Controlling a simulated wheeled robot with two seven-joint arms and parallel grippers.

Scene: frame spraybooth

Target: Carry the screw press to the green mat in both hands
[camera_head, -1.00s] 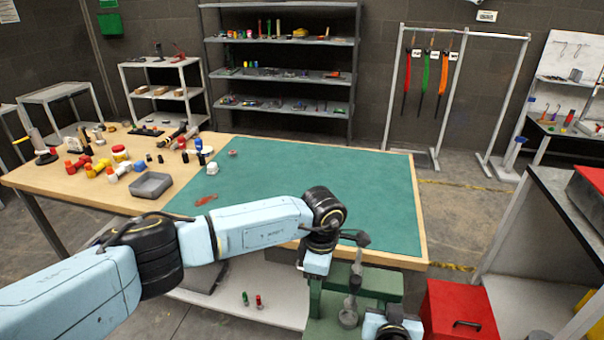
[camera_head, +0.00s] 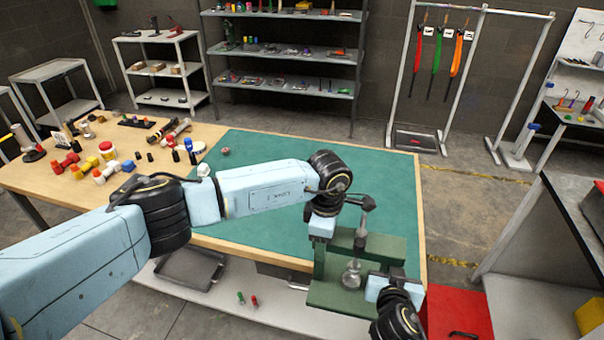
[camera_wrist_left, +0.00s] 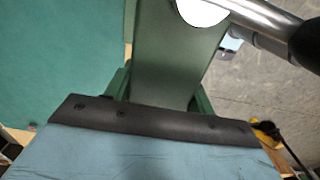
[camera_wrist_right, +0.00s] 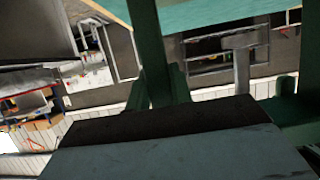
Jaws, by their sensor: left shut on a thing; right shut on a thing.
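The green screw press (camera_head: 347,295) hangs between my two grippers at the front edge of the workbench, upright as far as I can tell. Its dark screw handle (camera_head: 366,203) points up. My left gripper (camera_head: 322,240) is shut on the left side of its frame; in the left wrist view the green frame (camera_wrist_left: 175,60) fills the middle. My right gripper (camera_head: 392,280) is shut on its right side; the right wrist view shows a green upright (camera_wrist_right: 152,50). The green mat (camera_head: 270,232) covers the right part of the bench, just beyond the press. The fingertips are mostly hidden.
A red box (camera_head: 458,312) stands at lower right. The mat's middle is clear.

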